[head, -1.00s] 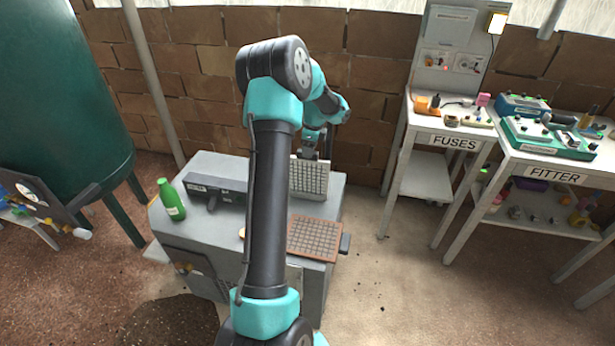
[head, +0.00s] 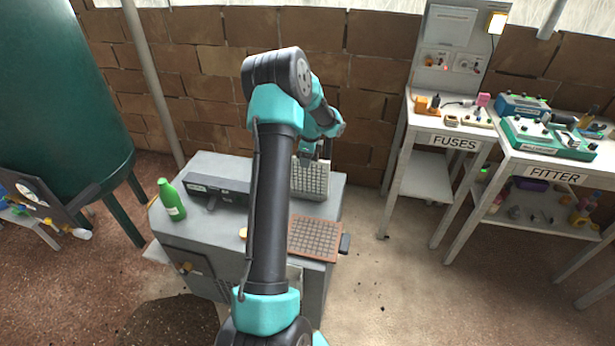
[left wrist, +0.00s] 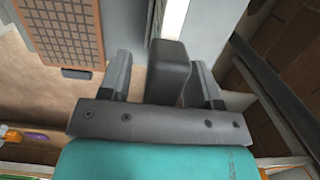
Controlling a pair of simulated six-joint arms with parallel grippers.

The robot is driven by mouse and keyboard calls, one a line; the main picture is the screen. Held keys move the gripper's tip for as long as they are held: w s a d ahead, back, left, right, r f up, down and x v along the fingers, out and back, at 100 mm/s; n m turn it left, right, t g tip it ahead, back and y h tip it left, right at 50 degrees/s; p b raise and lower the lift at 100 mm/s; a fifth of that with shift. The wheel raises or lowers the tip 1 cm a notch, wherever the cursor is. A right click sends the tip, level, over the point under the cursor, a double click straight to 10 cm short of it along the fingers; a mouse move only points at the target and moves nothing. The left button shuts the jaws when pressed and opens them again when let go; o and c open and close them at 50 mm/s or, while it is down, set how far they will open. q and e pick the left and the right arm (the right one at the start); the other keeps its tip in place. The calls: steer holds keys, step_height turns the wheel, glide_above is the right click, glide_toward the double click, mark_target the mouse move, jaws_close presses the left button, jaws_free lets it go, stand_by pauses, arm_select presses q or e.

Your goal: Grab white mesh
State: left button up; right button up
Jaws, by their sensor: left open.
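The white mesh (head: 309,181) is a pale gridded panel standing upright at the back right of the grey cabinet (head: 190,237). In the left wrist view it shows nearly edge-on as a white strip (left wrist: 175,18), with a dark block-like handle (left wrist: 168,70) at its near end. My left gripper (head: 314,152) is at the mesh's top edge. In the left wrist view its two fingers (left wrist: 160,80) are open, one on each side of the handle. Contact cannot be made out. My right gripper is not in view.
A brown mesh (head: 315,238) with a dark handle (head: 345,243) lies at the cabinet's front right. A green bottle (head: 171,200) and a dark box (head: 216,188) stand at the left. The fuses table (head: 455,141) is to the right. A brick wall is behind.

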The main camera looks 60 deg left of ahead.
arm_select(q)
jaws_close()
stand_by(0.5)
